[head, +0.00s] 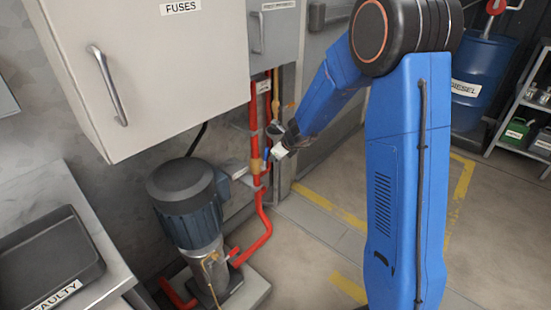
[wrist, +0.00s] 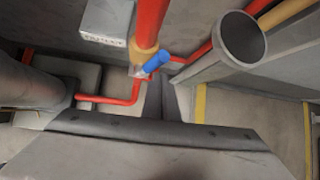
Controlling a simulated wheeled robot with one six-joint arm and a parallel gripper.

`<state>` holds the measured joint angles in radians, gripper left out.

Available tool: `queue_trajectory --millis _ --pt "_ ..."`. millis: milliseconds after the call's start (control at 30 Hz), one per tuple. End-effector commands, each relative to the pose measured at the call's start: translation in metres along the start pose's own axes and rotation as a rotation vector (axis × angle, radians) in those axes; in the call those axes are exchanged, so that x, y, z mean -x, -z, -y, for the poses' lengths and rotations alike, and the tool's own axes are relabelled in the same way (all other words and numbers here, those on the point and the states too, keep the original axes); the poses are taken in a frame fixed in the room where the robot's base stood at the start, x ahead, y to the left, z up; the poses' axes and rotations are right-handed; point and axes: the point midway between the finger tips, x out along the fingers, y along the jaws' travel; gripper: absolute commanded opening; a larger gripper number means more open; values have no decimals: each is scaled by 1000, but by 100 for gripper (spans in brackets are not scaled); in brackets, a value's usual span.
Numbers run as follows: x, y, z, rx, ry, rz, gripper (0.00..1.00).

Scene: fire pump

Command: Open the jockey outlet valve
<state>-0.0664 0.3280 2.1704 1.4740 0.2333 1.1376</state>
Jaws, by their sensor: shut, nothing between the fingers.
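The jockey outlet valve (wrist: 143,56) appears to be the brass-coloured fitting on an upright red pipe in the wrist view. Its blue handle (wrist: 157,60) sticks out from the pipe, slanting up to the right. In the head view the brass fitting (head: 257,165) sits beside the pump, with a sliver of the blue handle (head: 266,155) showing. My gripper (head: 280,151) is just right of the handle in the head view, shut and empty. In the wrist view my gripper (wrist: 168,88) is below the handle; I cannot tell whether they touch.
The pump motor (head: 190,200) stands left of the pipe. A grey fuse cabinet (head: 165,75) overhangs it. A labelled grey box (wrist: 107,22) and a wide grey tube (wrist: 243,37) flank the pipe. A worktop with a black tray (head: 50,265) is at left.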

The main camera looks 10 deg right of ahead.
Motion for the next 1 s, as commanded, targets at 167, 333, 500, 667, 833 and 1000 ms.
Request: queue_trajectory --millis 167,333,500,667,833,1000 --pt "2 -2 0 1 1 1 0" --pt "7 -6 1 1 0 1 0" --pt "12 -9 2 0 1 0 0" --pt "13 -9 2 0 1 0 0" --pt "13 -9 2 0 1 0 0" --pt "12 -8 6 -1 1 0 0"
